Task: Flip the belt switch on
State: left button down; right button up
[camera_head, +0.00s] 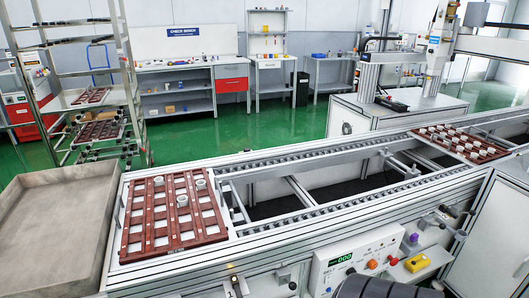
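A control panel (360,247) is on the front side of the conveyor, at the lower right. The conveyor (300,205) runs from the lower left to the upper right. Neither of my grippers is visible.
A brown tray (130,240) with a few white cups lies at the conveyor's left end. Another brown tray (490,150) with several cups is at the far right. A grey bin (22,225) stands left. A black ribbed shape fills the bottom edge.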

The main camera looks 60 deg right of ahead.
aim_at(328, 279)
jog(key=z, duration=2.6)
